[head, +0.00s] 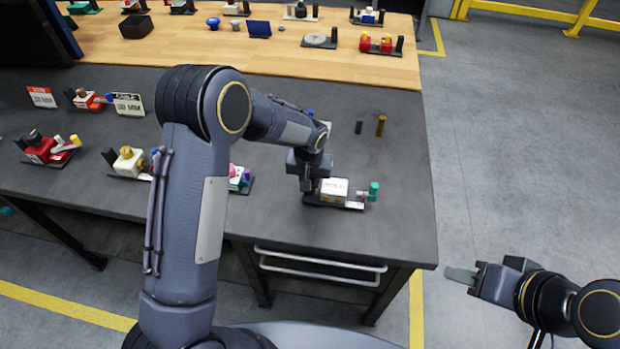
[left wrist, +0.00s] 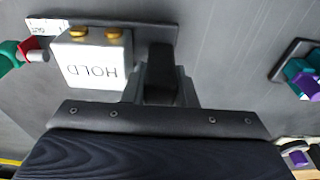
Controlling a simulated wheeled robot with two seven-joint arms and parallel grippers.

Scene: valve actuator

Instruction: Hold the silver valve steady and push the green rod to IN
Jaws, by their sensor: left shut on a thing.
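The silver valve (head: 334,190) is a pale block on a dark base near the table's front right edge. In the left wrist view its block (left wrist: 92,62) reads HOLD and bears two gold knobs. The green rod (head: 373,191) sticks out from its right side; its green end also shows in the left wrist view (left wrist: 10,58). My left gripper (head: 307,187) is shut at the base's left end, beside the block; its fingers (left wrist: 162,72) hide what lies between them. My right gripper (head: 461,275) is off the table at lower right, apart from the valve; its finger opening is unclear.
A brass peg (head: 381,125) and a dark peg (head: 359,127) stand behind the valve. Several other small fixtures, including a red one (head: 45,149), stand to the left. More line the wooden shelf (head: 275,58) behind. Bare floor (head: 510,160) lies right of the table.

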